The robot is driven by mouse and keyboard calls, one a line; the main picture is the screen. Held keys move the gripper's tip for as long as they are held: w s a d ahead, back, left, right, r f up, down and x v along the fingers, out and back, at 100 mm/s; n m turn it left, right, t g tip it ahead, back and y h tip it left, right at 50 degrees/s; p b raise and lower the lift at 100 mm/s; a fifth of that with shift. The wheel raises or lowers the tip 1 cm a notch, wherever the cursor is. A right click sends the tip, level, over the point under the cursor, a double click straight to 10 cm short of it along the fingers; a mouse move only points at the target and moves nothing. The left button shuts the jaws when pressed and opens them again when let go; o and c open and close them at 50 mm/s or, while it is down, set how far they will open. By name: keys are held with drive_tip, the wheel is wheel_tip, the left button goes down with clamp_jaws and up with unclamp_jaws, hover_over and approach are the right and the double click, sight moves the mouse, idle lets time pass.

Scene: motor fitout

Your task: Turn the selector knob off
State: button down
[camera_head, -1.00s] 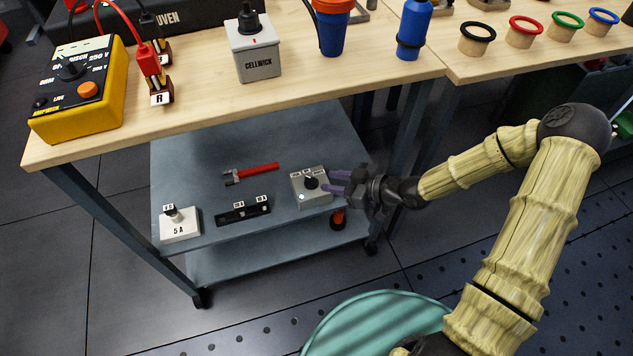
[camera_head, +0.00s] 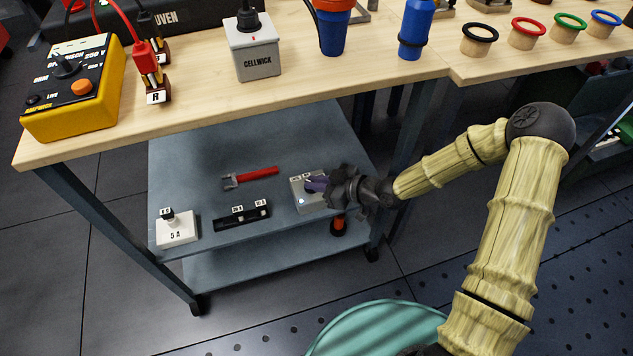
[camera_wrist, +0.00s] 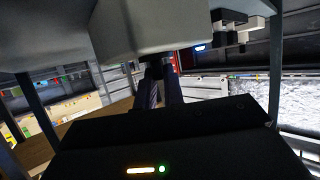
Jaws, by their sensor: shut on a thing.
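The selector box (camera_head: 309,207), small and grey, sits at the right of the cart's grey shelf. In the wrist view a large grey body (camera_wrist: 165,28), apparently the box, fills the upper middle. My gripper's fingers (camera_wrist: 159,88) meet a dark part below it, which seems to be the knob. The gripper is shut on the knob.
On the same shelf lie a red-handled wrench (camera_head: 252,178), a black strip with small white tags (camera_head: 243,218) and a white 5 A block (camera_head: 176,232).

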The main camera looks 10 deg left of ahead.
drive_tip(key=shift+s+m+t+b, duration=0.15)
drive_tip(key=shift+m+t+b, duration=0.15)
drive_tip(key=shift+m+t, duration=0.4)
drive_tip(key=shift+s+f+m+t+h, duration=0.1)
drive_tip(key=shift+m+t+h, duration=0.4)
drive_tip(key=shift+m+t, duration=0.2)
drive_tip(key=m+t+h, duration=0.1)
drive_tip(key=m+t, duration=0.1)
drive_tip(key=shift+s+a+m+t+h+b, duration=0.2)
drive_tip(key=shift+m+t+h+b, duration=0.15)
drive_tip(key=shift+m+t+h, duration=0.05)
drive_tip(key=m+t+h, duration=0.2)
drive_tip(key=m, duration=0.1)
drive_tip(key=shift+a+h, duration=0.1)
drive_tip(key=shift+h, duration=0.3)
drive_tip(key=shift+m+t, duration=0.3)
drive_tip(key=c, duration=1.5)
unclamp_jaws()
drive_tip(key=shift+s+r, duration=0.1)
drive_tip(key=shift+r, duration=0.1)
